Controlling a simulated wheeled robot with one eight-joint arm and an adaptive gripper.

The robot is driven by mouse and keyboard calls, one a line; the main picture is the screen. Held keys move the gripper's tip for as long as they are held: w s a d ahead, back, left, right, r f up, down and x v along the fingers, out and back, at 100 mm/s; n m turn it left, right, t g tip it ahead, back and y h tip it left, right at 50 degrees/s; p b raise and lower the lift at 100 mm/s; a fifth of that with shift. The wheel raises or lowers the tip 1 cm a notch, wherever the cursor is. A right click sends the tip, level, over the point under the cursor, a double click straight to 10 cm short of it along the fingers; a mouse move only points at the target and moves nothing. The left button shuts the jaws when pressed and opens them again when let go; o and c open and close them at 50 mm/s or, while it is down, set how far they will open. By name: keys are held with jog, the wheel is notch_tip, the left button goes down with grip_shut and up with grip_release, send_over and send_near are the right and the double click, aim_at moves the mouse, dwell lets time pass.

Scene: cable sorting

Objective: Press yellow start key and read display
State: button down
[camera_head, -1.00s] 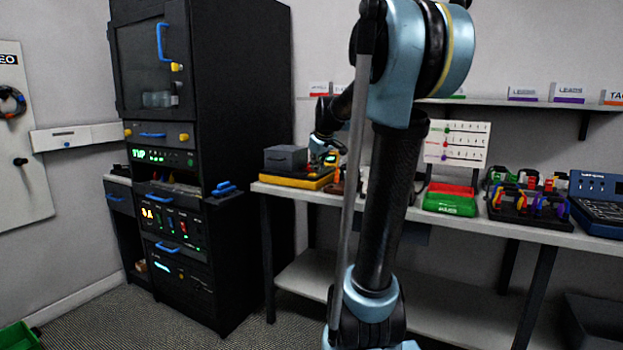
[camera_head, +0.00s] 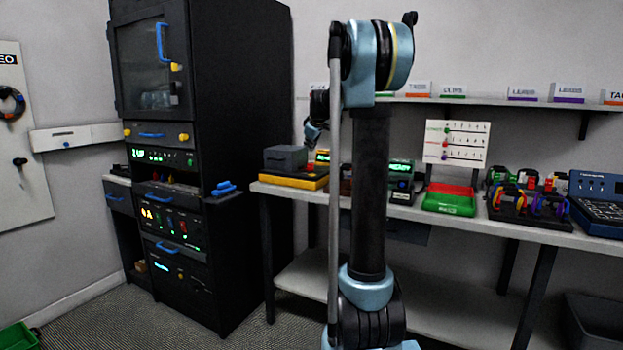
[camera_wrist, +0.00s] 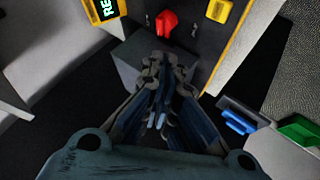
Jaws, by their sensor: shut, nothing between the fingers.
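The tester, a yellow-edged unit with a grey block on it, sits at the left end of the bench (camera_head: 306,182). In the wrist view its top edge shows a display (camera_wrist: 105,10) with green characters, of which only "RE" is readable before the frame cuts it. A red knob (camera_wrist: 166,22) and a yellow key (camera_wrist: 219,10) are to the right of it. The grey block (camera_wrist: 128,58) is just beyond my fingers. My gripper (camera_wrist: 163,118) is shut and empty, apart from the key. In the head view my gripper (camera_head: 311,132) hangs above the tester, partly small and blurred.
A dark unit with a green display (camera_head: 402,167) and red and green trays (camera_head: 449,204) stand further right. A black cabinet (camera_head: 243,150) is left of the bench. A shelf (camera_head: 510,104) runs above. My arm hides part of the bench.

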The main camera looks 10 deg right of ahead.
aim_at(310, 175)
jog(key=shift+f, duration=4.4)
jog(key=shift+s+f, duration=0.1)
jog(key=shift+f, duration=0.6)
jog(key=shift+r, duration=0.8)
jog(key=shift+r, duration=2.5)
